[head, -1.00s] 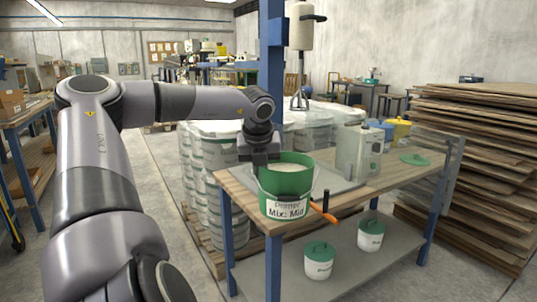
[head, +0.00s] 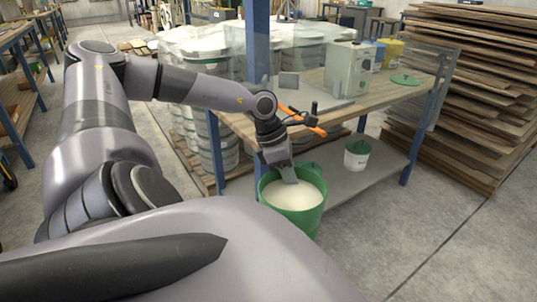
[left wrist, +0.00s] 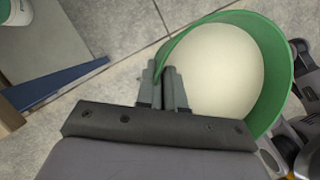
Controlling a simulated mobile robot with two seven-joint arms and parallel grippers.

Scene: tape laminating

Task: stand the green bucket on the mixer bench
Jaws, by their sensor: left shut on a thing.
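The green bucket (head: 304,217), filled with a pale material, hangs in front of the bench, lower than its top. My left gripper (head: 289,176) is shut on its rim. In the left wrist view the fingers (left wrist: 164,78) grip the left side of the green rim (left wrist: 277,75), with floor beyond. The bucket looks about upright. The mixer bench (head: 347,108) has a wooden top and blue legs and stands behind the bucket. Its front part, where a grey plate (head: 318,109) lies, is bare of the bucket. The bucket's label is not visible now. My right gripper is not visible.
An orange bar (head: 303,121) juts past the bench edge above the bucket. A pale canister (head: 349,68) and green lid (head: 407,79) are on top. A lidded pail (head: 357,156) stands on the lower shelf. Stacked boards (head: 475,90) stand right; floor in front is open.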

